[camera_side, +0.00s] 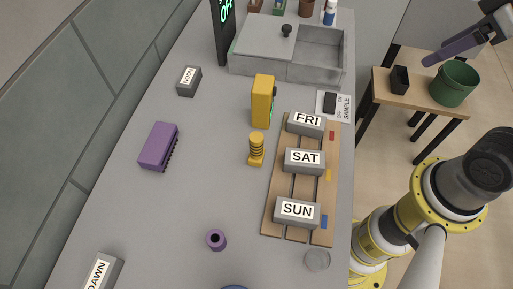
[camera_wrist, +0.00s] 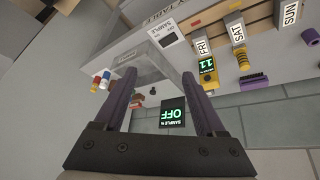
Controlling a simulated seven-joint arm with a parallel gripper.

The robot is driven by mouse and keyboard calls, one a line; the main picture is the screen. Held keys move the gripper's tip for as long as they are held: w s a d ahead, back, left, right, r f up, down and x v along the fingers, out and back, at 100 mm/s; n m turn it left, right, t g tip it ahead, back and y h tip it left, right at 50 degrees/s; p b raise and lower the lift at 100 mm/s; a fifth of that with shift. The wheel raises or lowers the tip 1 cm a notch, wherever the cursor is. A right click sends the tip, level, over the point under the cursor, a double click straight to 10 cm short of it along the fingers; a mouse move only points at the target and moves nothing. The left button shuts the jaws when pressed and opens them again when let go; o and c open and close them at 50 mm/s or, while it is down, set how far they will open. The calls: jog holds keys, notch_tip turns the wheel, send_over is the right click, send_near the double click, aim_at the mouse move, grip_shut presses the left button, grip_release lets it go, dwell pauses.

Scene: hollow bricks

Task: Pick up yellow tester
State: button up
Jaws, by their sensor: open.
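The yellow tester (camera_side: 263,101) is an upright yellow block on the grey counter, left of the FRI block. In the wrist view the yellow tester (camera_wrist: 208,78) shows a dark screen with a green "11", just right of my right finger. My gripper (camera_wrist: 160,74) has two purple fingers spread apart with nothing held between them. In the side view my gripper (camera_side: 430,60) is at the upper right, well away from the tester and over the side table area; only part of it shows.
A yellow ribbed cylinder (camera_side: 256,150) stands just in front of the tester. The wooden rack (camera_side: 270,222) with FRI, SAT and SUN blocks is to its right. A grey basin (camera_side: 262,65) and a black OFF sign (camera_side: 221,38) stand behind. A purple block (camera_side: 158,146) lies left.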

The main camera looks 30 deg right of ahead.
jog(key=w+a+r+n+g, duration=0.1)
jog(key=w+a+r+n, duration=0.3)
jog(key=w, duration=0.4)
jog(key=n+g, duration=0.5)
jog(key=n, duration=0.2)
send_over(256, 137)
notch_tip(256, 137, down, 13)
jog(key=f, duration=0.8)
jog(key=shift+w, duration=0.25)
jog(key=shift+s+f, duration=0.2)
jog(key=shift+f, duration=2.45)
grip_shut()
